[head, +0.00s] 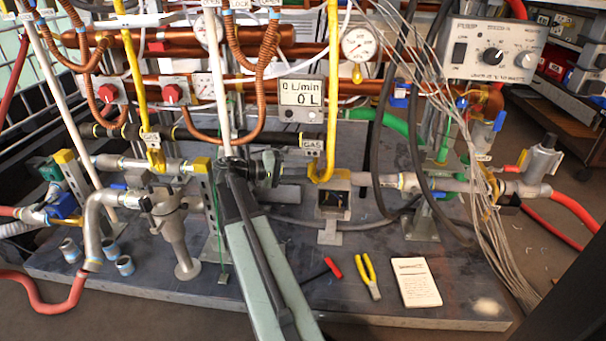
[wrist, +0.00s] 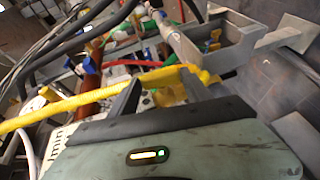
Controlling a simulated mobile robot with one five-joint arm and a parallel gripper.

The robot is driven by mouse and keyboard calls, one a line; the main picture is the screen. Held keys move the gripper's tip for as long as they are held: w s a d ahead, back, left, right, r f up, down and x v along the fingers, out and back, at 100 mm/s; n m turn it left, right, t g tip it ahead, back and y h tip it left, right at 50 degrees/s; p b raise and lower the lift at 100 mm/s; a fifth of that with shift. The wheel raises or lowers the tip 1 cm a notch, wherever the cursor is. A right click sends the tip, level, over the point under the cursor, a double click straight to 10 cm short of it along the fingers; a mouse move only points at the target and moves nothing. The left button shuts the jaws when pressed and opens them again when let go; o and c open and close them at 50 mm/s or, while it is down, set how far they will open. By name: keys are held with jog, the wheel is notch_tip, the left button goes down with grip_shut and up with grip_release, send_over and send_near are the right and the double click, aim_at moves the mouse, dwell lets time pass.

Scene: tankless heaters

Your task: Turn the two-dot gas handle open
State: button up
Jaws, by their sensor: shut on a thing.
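My gripper (head: 268,166) is at the middle of the pipe rig in the head view, shut, just left of the lower end of the right yellow gas pipe (head: 332,90). What its jaws hold is mostly hidden behind them; from its place it appears to be the gas handle there. A GAS tag (head: 311,145) hangs just above and right; I cannot make out dots on it. In the wrist view, a dark finger (wrist: 125,98) reaches under the yellow pipe (wrist: 80,100), close to its yellow fitting (wrist: 195,74). Another GAS tag (head: 150,139) hangs by the left yellow pipe.
A flow display (head: 302,97) and a pressure gauge (head: 360,44) sit above the gripper. A grey bracket (head: 333,205) stands to its right. Pliers (head: 368,277) and a notepad (head: 416,283) lie on the grey base. Loose grey cables (head: 490,215) hang at right.

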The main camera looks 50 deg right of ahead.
jog(key=shift+a, duration=0.1)
dwell(0.3)
jog(key=o, duration=1.4)
jog(key=shift+c, duration=0.2)
jog(key=shift+w, duration=0.1)
jog(key=p+v, duration=0.1)
jog(key=v, duration=0.6)
jog(key=shift+w+a, duration=0.2)
jog(key=shift+a, duration=0.05)
